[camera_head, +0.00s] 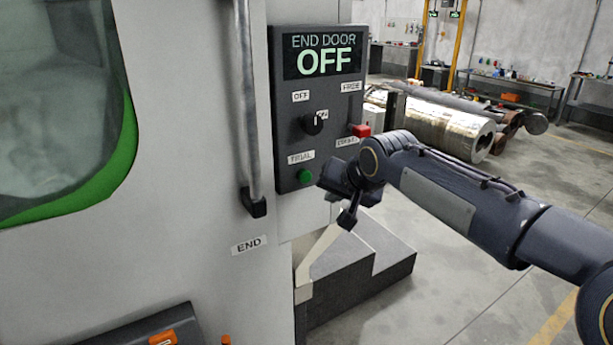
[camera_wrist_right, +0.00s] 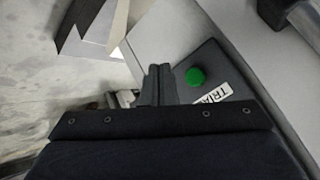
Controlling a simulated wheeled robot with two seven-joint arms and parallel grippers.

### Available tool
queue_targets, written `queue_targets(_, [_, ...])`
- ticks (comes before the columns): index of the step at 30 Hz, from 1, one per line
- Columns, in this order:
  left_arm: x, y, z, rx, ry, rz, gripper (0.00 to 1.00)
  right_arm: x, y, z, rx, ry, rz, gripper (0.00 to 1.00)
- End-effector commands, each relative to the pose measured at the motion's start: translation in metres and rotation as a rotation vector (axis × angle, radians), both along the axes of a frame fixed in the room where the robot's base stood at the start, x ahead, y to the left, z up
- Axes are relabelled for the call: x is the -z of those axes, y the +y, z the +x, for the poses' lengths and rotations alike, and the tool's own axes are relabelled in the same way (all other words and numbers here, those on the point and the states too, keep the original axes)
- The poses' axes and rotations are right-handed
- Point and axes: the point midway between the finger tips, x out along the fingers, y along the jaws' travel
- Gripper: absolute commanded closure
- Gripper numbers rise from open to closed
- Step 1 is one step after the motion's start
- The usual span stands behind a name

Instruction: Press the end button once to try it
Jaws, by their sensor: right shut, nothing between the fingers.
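The dark control panel (camera_head: 283,125) is on the grey machine's side, with its display (camera_head: 323,55) reading END DOOR OFF. A green round button (camera_head: 305,176) sits low on it, under a TRIAL label (camera_head: 301,157). In the right wrist view the green button (camera_wrist_right: 195,76) lies just right of my fingertips, with the TRIAL label (camera_wrist_right: 212,96) partly hidden. My right gripper (camera_head: 324,182) is shut and empty, just right of the button in the head view. The fingers (camera_wrist_right: 158,72) are together and do not cover the button; contact is not visible. My left gripper is not in view.
The panel also carries a black knob (camera_head: 313,123) and a red lever handle (camera_head: 360,130). A vertical door handle (camera_head: 249,110) stands left of the panel, above an END label (camera_head: 249,245). A grey stepped block (camera_head: 360,275) lies below my right gripper. Metal cylinders (camera_head: 440,122) lie behind.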

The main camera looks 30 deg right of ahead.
Motion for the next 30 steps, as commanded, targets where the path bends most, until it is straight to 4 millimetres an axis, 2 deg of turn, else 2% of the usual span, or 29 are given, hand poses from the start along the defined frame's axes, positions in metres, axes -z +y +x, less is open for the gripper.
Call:
queue_targets(6, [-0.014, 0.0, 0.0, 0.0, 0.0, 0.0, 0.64, -0.002, 0.003, 0.033, -0.001, 0.003, 0.0, 1.0])
queue_targets(13, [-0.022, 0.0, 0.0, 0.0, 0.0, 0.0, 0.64, -0.001, 0.005, 0.057, -0.002, 0.002, 0.0, 1.0])
queue_targets(19, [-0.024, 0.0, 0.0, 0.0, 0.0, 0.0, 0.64, 0.0, 0.005, 0.065, 0.0, 0.001, 0.001, 1.0])
queue_targets(30, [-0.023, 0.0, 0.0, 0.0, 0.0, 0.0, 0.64, 0.0, 0.005, 0.065, 0.0, 0.0, 0.0, 1.0])
